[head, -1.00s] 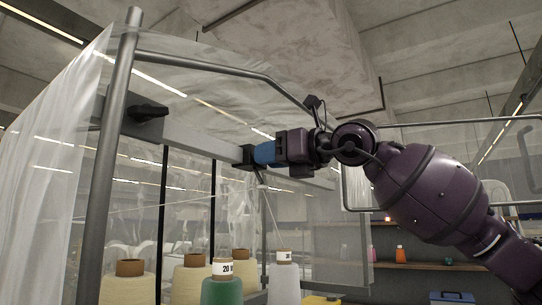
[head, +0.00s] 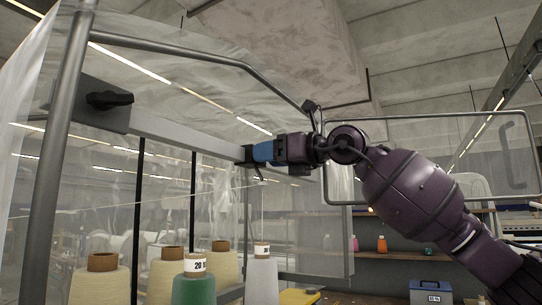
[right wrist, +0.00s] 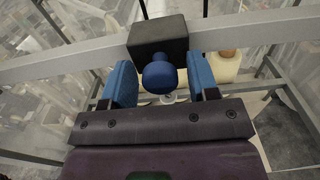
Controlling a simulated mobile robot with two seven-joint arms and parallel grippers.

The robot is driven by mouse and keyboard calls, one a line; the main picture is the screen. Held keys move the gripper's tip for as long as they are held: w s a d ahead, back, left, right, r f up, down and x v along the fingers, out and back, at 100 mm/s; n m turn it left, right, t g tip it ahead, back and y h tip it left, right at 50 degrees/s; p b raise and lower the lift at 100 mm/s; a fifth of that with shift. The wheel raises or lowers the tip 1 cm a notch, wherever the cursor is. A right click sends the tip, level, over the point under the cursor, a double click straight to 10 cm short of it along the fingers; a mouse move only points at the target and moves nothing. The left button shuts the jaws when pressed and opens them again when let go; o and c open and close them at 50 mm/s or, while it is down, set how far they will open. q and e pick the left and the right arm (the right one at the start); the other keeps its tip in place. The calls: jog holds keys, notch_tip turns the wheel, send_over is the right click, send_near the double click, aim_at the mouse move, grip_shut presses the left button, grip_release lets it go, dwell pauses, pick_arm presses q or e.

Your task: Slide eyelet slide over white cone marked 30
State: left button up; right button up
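The eyelet slide is a black block (head: 246,154) on the grey rail; in the right wrist view the block (right wrist: 158,42) shows with a dark blue round knob (right wrist: 158,77). My right gripper (head: 262,152) is at the slide. Its blue fingers (right wrist: 162,78) stand on either side of the knob, with small gaps visible, so it looks open around it. The white cone (head: 262,280) stands below, slightly right of the slide in the head view; its label (head: 262,250) is too small to read surely. A thin thread runs down from the slide towards it. My left gripper is not in view.
A green cone marked 20 (head: 194,290) and several cream cones (head: 100,284) stand left of the white one. A black handle (head: 110,99) sits at the rail's left end. A metal post (head: 62,130) and clear sheeting surround the rail. A blue box (head: 430,292) is at lower right.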

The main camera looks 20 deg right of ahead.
jog(key=shift+s+d, duration=0.1)
jog(key=shift+s+d+f, duration=0.1)
jog(key=shift+s+d, duration=0.05)
jog(key=shift+b+v, duration=1.25)
jog(key=shift+v, duration=3.8)
